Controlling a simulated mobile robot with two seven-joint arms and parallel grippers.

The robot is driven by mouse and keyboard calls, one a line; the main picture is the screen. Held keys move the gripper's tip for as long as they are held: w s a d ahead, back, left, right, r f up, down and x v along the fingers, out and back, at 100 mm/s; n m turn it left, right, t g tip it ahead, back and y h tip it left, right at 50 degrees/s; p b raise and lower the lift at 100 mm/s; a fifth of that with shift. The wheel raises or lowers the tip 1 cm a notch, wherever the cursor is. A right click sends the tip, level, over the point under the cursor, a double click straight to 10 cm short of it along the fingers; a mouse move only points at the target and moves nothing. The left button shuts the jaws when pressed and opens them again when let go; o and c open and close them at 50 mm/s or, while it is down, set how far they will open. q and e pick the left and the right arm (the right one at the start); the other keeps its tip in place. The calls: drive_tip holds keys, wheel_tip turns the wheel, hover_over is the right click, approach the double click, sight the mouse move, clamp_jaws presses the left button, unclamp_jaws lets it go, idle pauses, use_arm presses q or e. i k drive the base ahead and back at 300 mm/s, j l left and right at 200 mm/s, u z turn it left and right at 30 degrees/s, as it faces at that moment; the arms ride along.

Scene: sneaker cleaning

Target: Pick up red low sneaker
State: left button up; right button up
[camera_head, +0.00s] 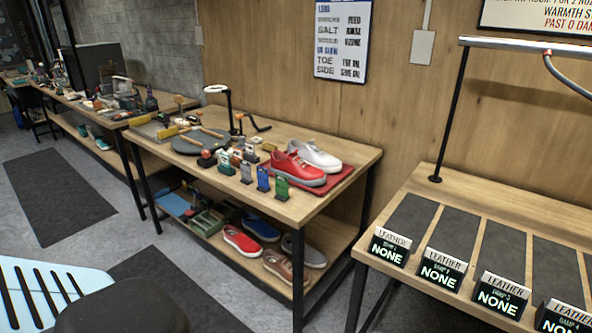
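A red low sneaker (297,169) with a grey sole stands on a red mat (338,183) on the wooden workbench, near its right end. A white sneaker (315,157) stands right behind it on the same mat. A second red low shoe (242,241) with a pale sole lies on the bench's lower shelf, beside a blue shoe (261,228). Neither of my grippers shows in this view.
Small coloured bottles or tags (263,179) line the bench's front edge left of the sneaker. A lamp (222,100) and tools stand farther left. A table with dark pads and "NONE" signs (440,270) is at right. Grey floor (215,285) lies in front.

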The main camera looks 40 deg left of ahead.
sight(290, 165)
drive_tip(key=i+j+u, duration=0.1)
drive_tip(key=i+j, duration=0.25)
drive_tip(key=j, duration=0.2)
drive_tip(key=i+j+u, duration=0.1)
drive_tip(key=i+j, duration=0.25)
drive_tip(key=j, duration=0.15)
drive_tip(key=i+j, duration=0.35)
drive_tip(key=j+u, duration=0.05)
drive_tip(key=j, duration=0.1)
